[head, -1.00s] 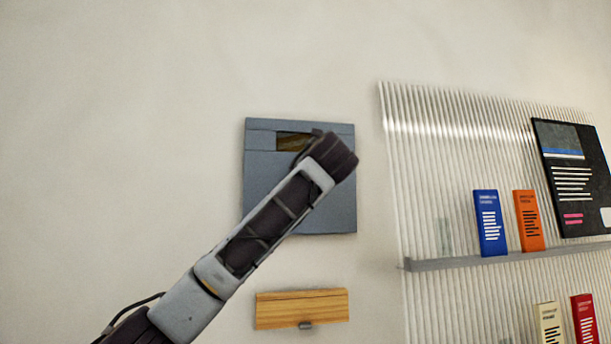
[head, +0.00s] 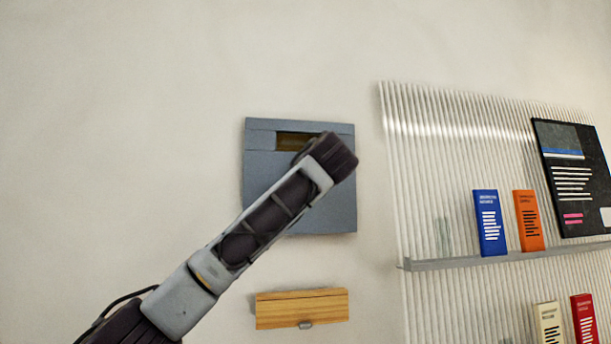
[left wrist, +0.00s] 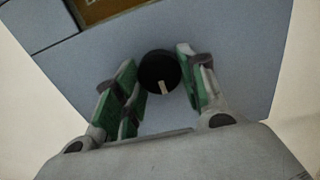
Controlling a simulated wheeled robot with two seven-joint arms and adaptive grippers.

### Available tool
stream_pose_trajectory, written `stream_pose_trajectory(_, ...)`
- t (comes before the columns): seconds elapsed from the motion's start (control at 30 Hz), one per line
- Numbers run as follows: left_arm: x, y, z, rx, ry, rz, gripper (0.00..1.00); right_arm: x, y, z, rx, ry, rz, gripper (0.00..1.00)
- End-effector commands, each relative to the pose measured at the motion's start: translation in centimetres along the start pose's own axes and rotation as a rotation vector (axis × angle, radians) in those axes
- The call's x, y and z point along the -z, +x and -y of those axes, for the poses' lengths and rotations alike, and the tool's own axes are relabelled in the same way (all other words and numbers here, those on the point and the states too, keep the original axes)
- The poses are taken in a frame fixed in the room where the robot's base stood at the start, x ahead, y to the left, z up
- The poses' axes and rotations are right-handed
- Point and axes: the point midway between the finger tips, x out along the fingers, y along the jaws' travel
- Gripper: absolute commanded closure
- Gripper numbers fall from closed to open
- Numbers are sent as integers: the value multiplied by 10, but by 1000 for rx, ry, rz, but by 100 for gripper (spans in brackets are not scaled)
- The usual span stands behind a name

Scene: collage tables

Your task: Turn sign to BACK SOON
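The sign is a blue-grey panel (head: 335,215) on the wall, with a small dark yellow window (head: 290,141) near its top. No words can be read in the window, which my left arm partly covers. In the left wrist view, a round black knob (left wrist: 160,70) with a pale pointer mark sits on the panel (left wrist: 235,50). The corner of the window (left wrist: 95,12) shows at the top there. My left gripper (left wrist: 158,85) is open, with its green-padded fingers on either side of the knob and gaps visible. My arm hides the knob in the head view. My right gripper is out of view.
A wooden box or ledge (head: 300,307) is on the wall below the panel. To the right, a ribbed rack (head: 430,170) has a shelf (head: 510,254) with blue and orange leaflets. The wall left of the panel is bare.

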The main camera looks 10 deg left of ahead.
Motion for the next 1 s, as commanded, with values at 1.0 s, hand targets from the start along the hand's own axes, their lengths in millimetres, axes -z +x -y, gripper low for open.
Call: stream_pose_trajectory(1.0, -1, -36, 0, 2, -1, 4, 37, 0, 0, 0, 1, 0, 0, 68)
